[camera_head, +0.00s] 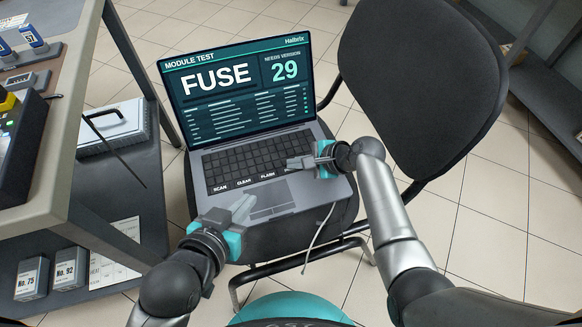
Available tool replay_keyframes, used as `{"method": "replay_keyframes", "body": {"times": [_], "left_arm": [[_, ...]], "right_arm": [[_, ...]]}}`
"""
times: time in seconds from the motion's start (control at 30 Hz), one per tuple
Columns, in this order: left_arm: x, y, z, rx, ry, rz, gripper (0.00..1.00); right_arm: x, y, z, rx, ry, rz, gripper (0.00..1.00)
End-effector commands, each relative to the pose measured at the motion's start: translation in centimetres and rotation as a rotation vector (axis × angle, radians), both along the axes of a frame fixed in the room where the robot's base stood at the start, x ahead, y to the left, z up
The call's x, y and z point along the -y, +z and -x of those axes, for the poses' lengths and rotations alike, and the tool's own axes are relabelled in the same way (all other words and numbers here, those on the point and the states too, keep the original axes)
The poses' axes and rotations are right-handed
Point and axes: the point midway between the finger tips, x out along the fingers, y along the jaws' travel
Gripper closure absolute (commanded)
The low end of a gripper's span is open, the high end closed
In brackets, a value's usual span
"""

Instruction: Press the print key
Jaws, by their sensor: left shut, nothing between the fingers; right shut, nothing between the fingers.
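An open laptop (222,162) sits on the seat of a dark chair. Its screen (240,88) reads MODULE TEST, FUSE, NEEDS VERSION 29. Along the front keyboard edge are labelled keys SCAN (220,188), CLEAR (244,182) and FLASH (267,176). I see no PRINT label; the stretch right of FLASH is covered by my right gripper (289,164). That gripper is shut and empty, its fingers over the keyboard's right front part; I cannot tell whether it touches. My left gripper (246,202) is shut and empty over the laptop's front left, beside the touchpad (273,198).
A workbench (75,120) with modules on it stands at the left. Its lower shelf holds boxes marked No. 75 (31,279) and No. 92 (71,268) and a grey case (115,125). The chair backrest (420,80) rises at the right. A cable (318,238) hangs from the laptop.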

Motion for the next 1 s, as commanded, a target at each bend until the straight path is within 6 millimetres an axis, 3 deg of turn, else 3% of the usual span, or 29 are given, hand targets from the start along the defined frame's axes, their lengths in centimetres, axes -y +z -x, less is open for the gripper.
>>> {"method": "replay_keyframes", "body": {"times": [0.7, 1.0], "left_arm": [[-0.1, 0.0, 0.0, 0.001, 0.0, -0.002, 1.0], [0.0, 1.5, 0.0, 0.0, -0.001, -0.001, 1.0]], "right_arm": [[0.0, -0.5, 0.0, 0.0, 0.0, 0.0, 1.0], [0.0, 0.7, 0.0, 0.0, -0.001, -0.001, 1.0]]}}
